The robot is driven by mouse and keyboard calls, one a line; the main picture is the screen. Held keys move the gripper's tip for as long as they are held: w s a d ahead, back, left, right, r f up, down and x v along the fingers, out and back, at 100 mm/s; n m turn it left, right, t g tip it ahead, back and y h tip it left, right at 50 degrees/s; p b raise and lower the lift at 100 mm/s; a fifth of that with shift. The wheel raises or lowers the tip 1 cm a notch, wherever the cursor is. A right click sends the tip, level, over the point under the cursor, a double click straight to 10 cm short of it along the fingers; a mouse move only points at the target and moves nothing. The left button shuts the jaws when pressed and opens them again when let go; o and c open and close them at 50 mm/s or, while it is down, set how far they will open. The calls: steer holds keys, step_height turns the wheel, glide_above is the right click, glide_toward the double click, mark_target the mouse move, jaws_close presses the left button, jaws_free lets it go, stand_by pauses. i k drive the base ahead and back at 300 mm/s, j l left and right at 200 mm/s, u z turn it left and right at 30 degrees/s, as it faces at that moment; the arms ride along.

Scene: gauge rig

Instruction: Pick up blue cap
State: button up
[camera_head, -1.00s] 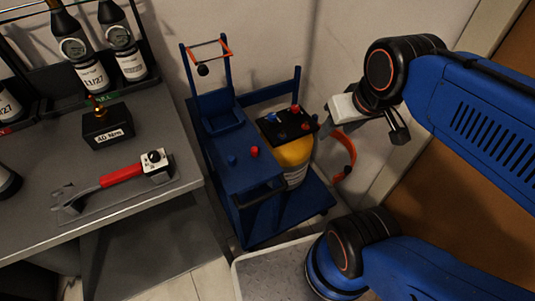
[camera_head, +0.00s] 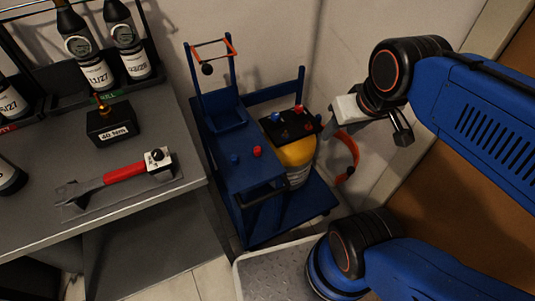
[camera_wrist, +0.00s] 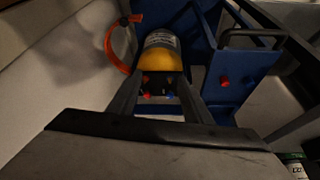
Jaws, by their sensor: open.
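A small blue cap (camera_head: 276,116) sits with a red cap (camera_head: 298,109) on a black panel (camera_head: 292,127) above the yellow cylinder. Another blue cap (camera_head: 235,159) is on the blue cart's top beside a red one (camera_head: 257,151). My gripper (camera_head: 326,128) is at the right of the black panel. In the wrist view my gripper (camera_wrist: 158,92) is open, its fingers pointing toward the panel. Nothing is held.
The blue cart (camera_head: 262,205) carries the yellow cylinder (camera_head: 297,153) and an orange hose (camera_head: 351,148). A thin upright frame (camera_head: 198,82) rises at its back left. The grey bench (camera_head: 140,210) holds a red-handled wrench (camera_head: 124,172) and a black block (camera_head: 112,122).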

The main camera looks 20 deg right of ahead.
mark_target(234, 158)
steer(key=k+j+z, duration=0.1)
steer(key=k+j, duration=0.35)
steer(key=j, duration=0.2)
steer(key=k+j+z, duration=0.1)
steer(key=k+j, duration=0.35)
steer(key=j, duration=0.2)
